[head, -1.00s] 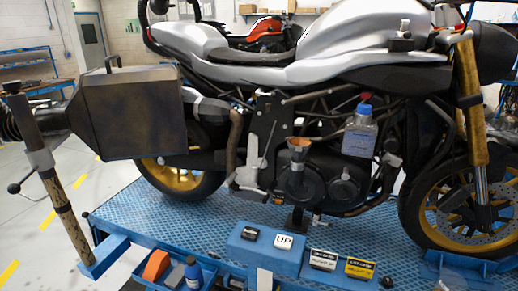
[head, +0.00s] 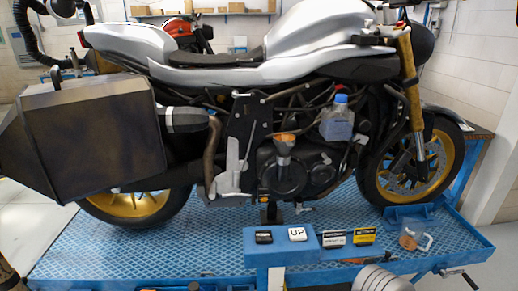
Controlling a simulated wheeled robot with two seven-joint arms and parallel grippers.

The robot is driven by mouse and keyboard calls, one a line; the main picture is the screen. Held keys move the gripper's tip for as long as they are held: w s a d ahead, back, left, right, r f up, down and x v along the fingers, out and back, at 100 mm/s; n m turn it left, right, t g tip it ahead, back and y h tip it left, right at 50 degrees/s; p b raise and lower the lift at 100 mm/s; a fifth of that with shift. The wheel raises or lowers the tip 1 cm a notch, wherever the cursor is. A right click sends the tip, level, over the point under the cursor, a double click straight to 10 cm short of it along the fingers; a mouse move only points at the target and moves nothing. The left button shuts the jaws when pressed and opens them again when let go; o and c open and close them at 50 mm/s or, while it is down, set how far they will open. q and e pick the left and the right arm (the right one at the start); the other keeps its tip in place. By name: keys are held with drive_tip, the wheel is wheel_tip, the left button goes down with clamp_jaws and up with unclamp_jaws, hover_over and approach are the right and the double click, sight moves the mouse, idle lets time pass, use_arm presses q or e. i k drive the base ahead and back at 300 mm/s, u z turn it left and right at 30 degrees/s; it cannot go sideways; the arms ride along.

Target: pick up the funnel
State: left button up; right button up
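The funnel (head: 284,143) has an orange mouth and a greyish lower part. It stands upright, mouth up, in front of the engine's lower side, near the middle of the head view. I cannot tell what its lower end rests in. A translucent bottle with a blue cap (head: 338,120) is to its right and slightly higher. Neither of my grippers shows in the head view.
A silver motorcycle (head: 315,45) stands on a blue lift platform (head: 130,250). A dark box (head: 90,135) juts out left. A ribbed grey cylinder (head: 382,279) shows at the bottom edge.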

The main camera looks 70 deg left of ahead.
sight(285, 151)
drive_tip(key=u, duration=1.7)
